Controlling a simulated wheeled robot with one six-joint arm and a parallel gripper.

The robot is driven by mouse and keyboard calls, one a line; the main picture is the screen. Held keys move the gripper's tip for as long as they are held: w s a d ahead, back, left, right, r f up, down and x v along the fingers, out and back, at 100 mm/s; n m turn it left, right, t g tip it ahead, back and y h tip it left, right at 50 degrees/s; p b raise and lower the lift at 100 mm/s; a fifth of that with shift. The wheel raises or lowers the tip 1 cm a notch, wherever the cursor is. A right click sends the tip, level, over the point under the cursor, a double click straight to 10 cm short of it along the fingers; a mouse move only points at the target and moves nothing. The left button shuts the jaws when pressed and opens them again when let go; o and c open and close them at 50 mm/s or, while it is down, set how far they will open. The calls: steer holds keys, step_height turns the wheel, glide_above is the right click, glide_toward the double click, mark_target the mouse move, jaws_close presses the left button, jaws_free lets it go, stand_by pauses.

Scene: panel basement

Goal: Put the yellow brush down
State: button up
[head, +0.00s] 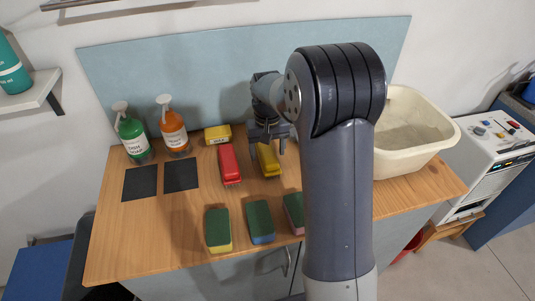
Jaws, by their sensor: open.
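The yellow brush (268,161) lies on the wooden counter, just right of a red brush (230,165). My gripper (267,146) is open, directly above the far end of the yellow brush in the picture. Its fingers hide part of that end, and I cannot tell whether they touch it. The brush looks flat on the wood.
The counter (150,235) holds a green bottle (132,135), an orange bottle (173,130), a yellow block (217,133), two dark squares (181,175) and several sponges (261,222) along the front. A cream basin (425,145) stands at right. My arm hides some counter.

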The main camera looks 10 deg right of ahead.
mark_target(268, 151)
step_height(268, 151, up, 10)
stand_by(0.3)
step_height(268, 151, down, 11)
steer(key=shift+f, duration=0.2)
steer(key=shift+r, duration=1.6)
steer(key=shift+f, duration=0.15)
